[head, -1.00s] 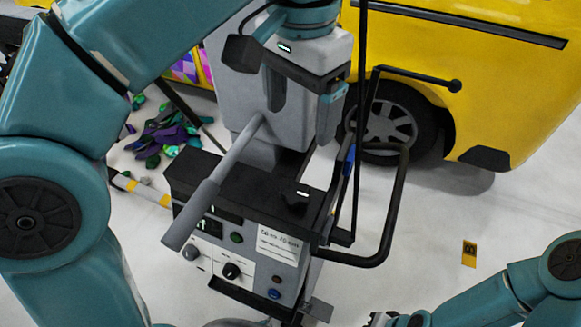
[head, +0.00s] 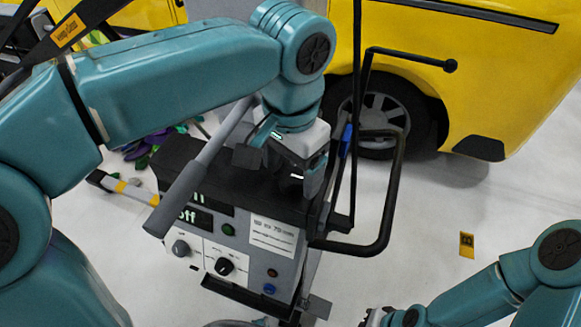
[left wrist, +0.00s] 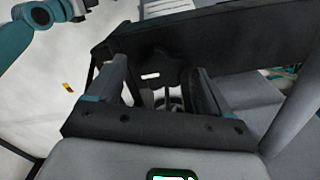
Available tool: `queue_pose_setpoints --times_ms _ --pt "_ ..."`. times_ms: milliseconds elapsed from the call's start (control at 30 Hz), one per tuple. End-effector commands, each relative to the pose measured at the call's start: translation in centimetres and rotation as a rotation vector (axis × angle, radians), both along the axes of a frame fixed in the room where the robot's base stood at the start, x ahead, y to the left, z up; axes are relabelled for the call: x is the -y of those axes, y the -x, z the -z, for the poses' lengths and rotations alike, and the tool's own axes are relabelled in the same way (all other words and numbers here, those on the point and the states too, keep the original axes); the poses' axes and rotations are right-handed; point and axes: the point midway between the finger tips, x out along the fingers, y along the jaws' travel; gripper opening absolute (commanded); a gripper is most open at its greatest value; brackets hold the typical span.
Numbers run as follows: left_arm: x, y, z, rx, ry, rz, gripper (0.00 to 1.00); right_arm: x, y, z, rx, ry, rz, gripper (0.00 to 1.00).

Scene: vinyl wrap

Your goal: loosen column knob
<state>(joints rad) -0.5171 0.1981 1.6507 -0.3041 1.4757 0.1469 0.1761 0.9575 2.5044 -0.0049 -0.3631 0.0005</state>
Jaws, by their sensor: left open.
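The column knob (left wrist: 163,62) is dark with a small white mark; in the left wrist view it shows between my left gripper's fingers. In the head view my left gripper (head: 284,170) points down over the top of the grey and black control box, and its hand largely hides the knob. The left gripper is open, one finger on each side of the knob; I cannot tell whether they touch it. My right gripper (head: 382,317) is at the bottom edge of the head view, partly cut off, away from the box.
The control box (head: 262,252) has dials, buttons and a display reading "off". A grey bar (head: 190,178) slants across it. A black tube handle (head: 392,200) and a thin upright rod (head: 355,110) stand at its right. A yellow vehicle (head: 500,80) is behind. Open floor lies right.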

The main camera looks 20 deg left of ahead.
Motion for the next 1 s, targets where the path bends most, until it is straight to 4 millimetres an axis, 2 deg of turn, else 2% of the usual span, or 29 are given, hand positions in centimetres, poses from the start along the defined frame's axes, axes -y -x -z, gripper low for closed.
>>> queue_pose_setpoints --times_ms 267,433,467,767,1000 --pt "-0.08 -0.08 0.17 0.000 0.000 0.000 0.80 -0.01 0.02 0.01 0.000 0.000 0.000 0.00" --pt "-0.08 -0.07 0.15 0.000 0.000 0.000 0.28 -0.01 0.01 0.01 0.000 0.000 0.000 0.00" --pt "-0.08 -0.06 0.14 -0.001 0.000 0.000 0.24 -0.01 0.01 0.01 0.000 0.000 0.000 0.00" --pt "-0.12 0.01 0.04 -0.003 -0.001 -0.029 0.24 0.00 0.02 -0.18 0.000 0.000 0.000 0.00" --pt "-0.13 0.00 -0.10 -0.003 -0.001 -0.156 0.25 -0.01 0.01 -0.80 0.000 0.000 0.000 0.00"
